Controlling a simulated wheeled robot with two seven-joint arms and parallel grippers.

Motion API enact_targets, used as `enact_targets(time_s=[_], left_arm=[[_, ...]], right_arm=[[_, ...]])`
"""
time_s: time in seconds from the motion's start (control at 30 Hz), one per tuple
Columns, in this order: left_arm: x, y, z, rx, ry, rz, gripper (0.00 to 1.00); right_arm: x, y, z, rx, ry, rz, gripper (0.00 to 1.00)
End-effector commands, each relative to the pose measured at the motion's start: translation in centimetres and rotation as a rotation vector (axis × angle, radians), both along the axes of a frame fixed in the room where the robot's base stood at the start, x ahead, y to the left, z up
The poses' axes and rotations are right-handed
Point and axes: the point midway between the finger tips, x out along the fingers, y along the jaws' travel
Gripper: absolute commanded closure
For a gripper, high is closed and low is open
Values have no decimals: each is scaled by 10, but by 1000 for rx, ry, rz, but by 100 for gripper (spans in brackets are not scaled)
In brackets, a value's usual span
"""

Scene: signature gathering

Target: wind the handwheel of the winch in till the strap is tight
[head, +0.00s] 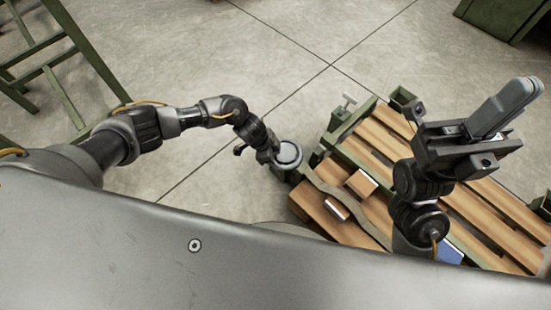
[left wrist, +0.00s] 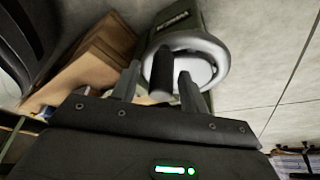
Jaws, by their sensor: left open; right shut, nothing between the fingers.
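The winch handwheel (head: 290,153) is a pale disc with a grey rim at the near left corner of the pallet. It also shows in the left wrist view (left wrist: 205,72), with a dark upright knob (left wrist: 161,70) on it. My left gripper (left wrist: 158,76) is open, with one finger on each side of the knob; I cannot tell whether either touches it. In the head view my left wrist largely hides the fingers. A grey-green strap (head: 345,203) runs in a wavy line over the pallet's near end. My right gripper (head: 506,107) is shut and empty, raised above the pallet.
A green rack (head: 70,60) stands at the left. A green cabinet (head: 500,15) is at the back right. Floor beyond the winch is clear.

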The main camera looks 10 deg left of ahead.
Motion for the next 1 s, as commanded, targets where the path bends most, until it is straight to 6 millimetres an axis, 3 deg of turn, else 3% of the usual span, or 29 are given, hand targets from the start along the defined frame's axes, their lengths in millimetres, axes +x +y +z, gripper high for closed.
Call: enact_targets(time_s=[0.3, 0.67, 1.0], left_arm=[[1, -1, -2, 0, -1, 0, 56], [0, -1, -2, 0, 0, 0, 100], [-1, 8, -1, 0, 0, 0, 100]], right_arm=[[0, 0, 1, 0, -5, 0, 100], [0, 0, 1, -1, -4, 1, 100], [0, 0, 4, 1, -5, -1, 100]])
